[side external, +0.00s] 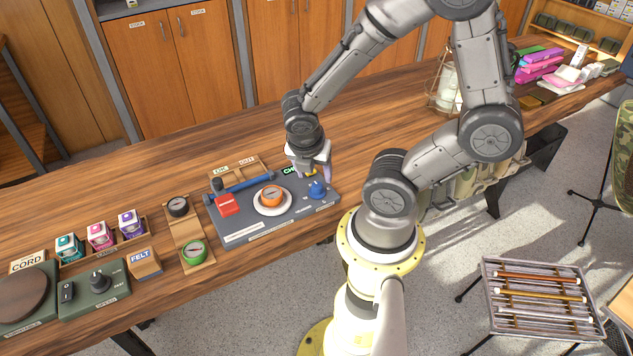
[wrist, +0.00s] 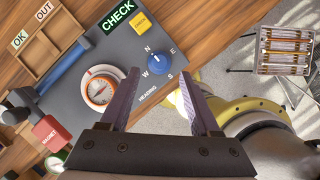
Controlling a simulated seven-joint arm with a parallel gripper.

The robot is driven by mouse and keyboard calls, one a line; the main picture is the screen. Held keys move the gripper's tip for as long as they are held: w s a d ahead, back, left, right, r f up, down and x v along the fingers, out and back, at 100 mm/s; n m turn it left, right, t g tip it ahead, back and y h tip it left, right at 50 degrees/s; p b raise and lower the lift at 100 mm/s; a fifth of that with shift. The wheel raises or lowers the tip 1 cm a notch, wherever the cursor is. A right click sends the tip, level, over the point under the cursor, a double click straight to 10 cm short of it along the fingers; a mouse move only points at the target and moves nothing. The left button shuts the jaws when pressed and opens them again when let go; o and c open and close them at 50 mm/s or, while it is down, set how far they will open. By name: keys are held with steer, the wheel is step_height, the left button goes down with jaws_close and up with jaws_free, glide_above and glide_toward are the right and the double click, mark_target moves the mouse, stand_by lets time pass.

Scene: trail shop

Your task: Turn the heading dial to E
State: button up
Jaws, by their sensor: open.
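The blue heading dial (side external: 317,190) sits at the right end of the grey panel (side external: 240,228). In the wrist view the dial (wrist: 157,66) has the letters N, E, S and W around it and a small pale mark near its top edge; I cannot tell exactly which letter the mark points to. My gripper (side external: 312,174) is open and empty, over the dial's end of the panel. In the wrist view my gripper (wrist: 157,84) has its fingers spread, with the dial showing beyond and between the tips. No contact with the dial is visible.
An orange compass (wrist: 99,89) rests on a white round base beside the dial. A green CHECK sign (wrist: 118,17) and yellow button (wrist: 140,23) stand behind it. A red magnet block (side external: 227,205) and blue bar (side external: 243,185) are left.

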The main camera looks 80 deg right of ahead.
mark_target(317, 185)
steer(key=shift+x, duration=2.8)
jaws_close()
